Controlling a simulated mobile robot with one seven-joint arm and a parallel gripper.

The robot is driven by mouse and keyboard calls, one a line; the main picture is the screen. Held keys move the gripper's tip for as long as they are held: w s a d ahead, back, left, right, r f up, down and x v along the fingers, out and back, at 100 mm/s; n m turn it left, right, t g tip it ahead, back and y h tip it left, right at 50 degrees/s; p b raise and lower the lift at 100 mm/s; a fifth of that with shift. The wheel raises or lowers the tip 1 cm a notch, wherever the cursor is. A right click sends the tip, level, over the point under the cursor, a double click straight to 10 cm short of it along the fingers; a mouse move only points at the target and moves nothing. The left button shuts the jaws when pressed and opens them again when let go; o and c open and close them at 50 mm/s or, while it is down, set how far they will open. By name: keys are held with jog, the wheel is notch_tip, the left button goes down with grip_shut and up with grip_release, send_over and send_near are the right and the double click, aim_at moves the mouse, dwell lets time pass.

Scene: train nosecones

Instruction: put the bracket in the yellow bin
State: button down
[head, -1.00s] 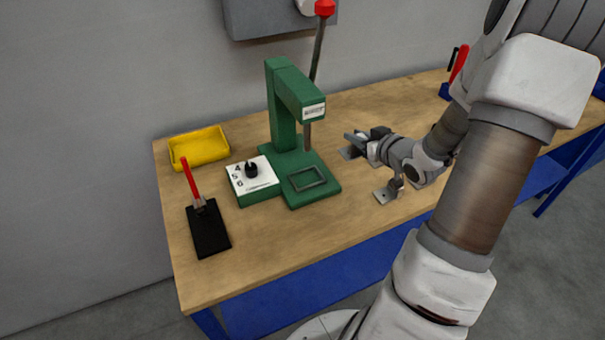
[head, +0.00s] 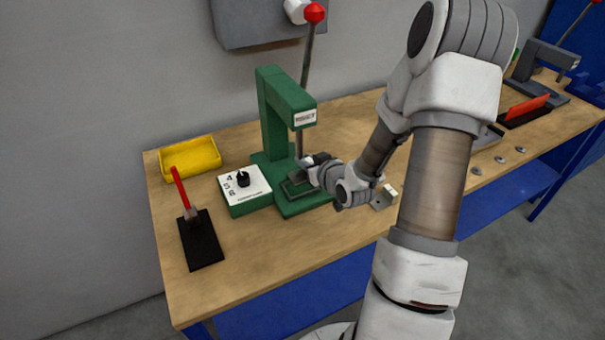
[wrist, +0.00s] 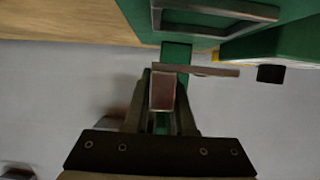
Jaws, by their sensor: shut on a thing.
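The yellow bin (head: 192,171) stands at the back left corner of the workbench and looks empty. My gripper (head: 310,166) is over the base of the green press, to the right of the bin and well apart from it. In the wrist view my gripper (wrist: 163,98) is shut on a metal bracket (wrist: 205,69). One flange of it sits between the fingers and a flat plate reaches out to the right. In the head view my wrist hides most of the held bracket. Another bracket (head: 382,201) lies on the bench to the right of my gripper.
The green press (head: 272,115) with its red-knobbed lever stands left of my gripper. A white dial box (head: 245,188) is left of its base. A black pad (head: 201,240) with a red-handled brush is at front left. Several small discs (head: 500,160) lie on the right.

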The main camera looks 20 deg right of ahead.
aim_at(303, 172)
jog(key=shift+w+a+f, duration=0.2)
jog(key=shift+a+f, duration=0.15)
jog(key=shift+a, duration=0.05)
jog(key=shift+f, duration=1.7)
jog(key=shift+f+b, duration=0.25)
jog(key=shift+b, duration=0.3)
jog(key=c, duration=0.8)
grip_release()
jog(key=shift+o, duration=0.2)
jog(key=shift+r+p, duration=0.2)
jog(key=shift+p, duration=0.4)
